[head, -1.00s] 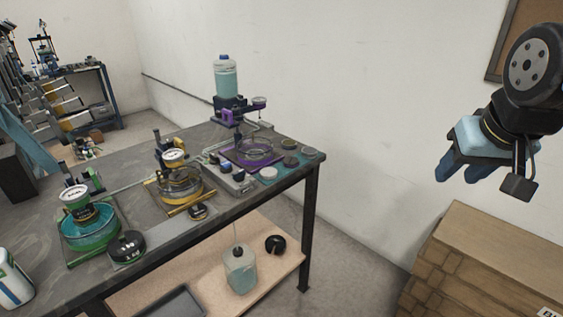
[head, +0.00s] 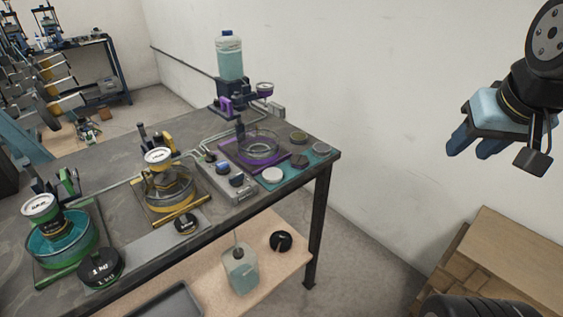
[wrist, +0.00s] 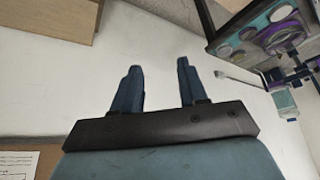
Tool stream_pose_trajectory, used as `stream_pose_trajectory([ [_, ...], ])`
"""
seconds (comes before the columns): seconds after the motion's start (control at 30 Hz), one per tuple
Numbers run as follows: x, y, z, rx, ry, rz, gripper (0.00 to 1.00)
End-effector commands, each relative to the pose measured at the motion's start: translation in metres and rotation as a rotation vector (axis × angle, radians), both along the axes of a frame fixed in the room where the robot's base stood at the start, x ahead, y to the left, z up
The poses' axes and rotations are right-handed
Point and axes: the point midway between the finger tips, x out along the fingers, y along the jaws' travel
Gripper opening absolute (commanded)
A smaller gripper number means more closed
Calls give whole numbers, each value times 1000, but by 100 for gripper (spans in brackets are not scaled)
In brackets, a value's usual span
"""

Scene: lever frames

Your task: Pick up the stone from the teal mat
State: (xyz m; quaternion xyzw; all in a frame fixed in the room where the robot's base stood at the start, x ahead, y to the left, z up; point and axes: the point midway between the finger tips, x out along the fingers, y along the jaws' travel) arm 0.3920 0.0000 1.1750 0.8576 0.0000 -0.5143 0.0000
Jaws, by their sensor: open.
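The teal mat (head: 283,183) lies on the near right corner of the dark workbench. Several small round pieces sit on it: a whitish disc (head: 272,175), a dark grey-brown lump (head: 299,161), an olive disc (head: 299,137) and a pale teal disc (head: 321,149). The dark lump looks most like a stone, but I cannot tell surely. My gripper (head: 470,152) is raised at the right, in front of the wall and well apart from the mat. In the wrist view my gripper (wrist: 158,66) has its blue fingers spread with nothing between them.
A purple-framed glass dish (head: 259,146) stands beside the mat, with a bottle (head: 230,58) behind. Yellow (head: 170,188) and green (head: 62,238) stations stand farther left. The lower shelf holds a jug (head: 240,270). A wooden crate (head: 505,255) stands at lower right, with open floor between.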

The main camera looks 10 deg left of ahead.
Motion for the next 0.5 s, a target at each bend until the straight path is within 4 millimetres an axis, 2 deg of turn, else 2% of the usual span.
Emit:
stream_pose_trajectory([
  [0.27,0,0,0,0,0,0,44],
  [0.37,2,1,0,0,2,1,53],
  [0.5,15,12,0,-10,16,5,66],
])
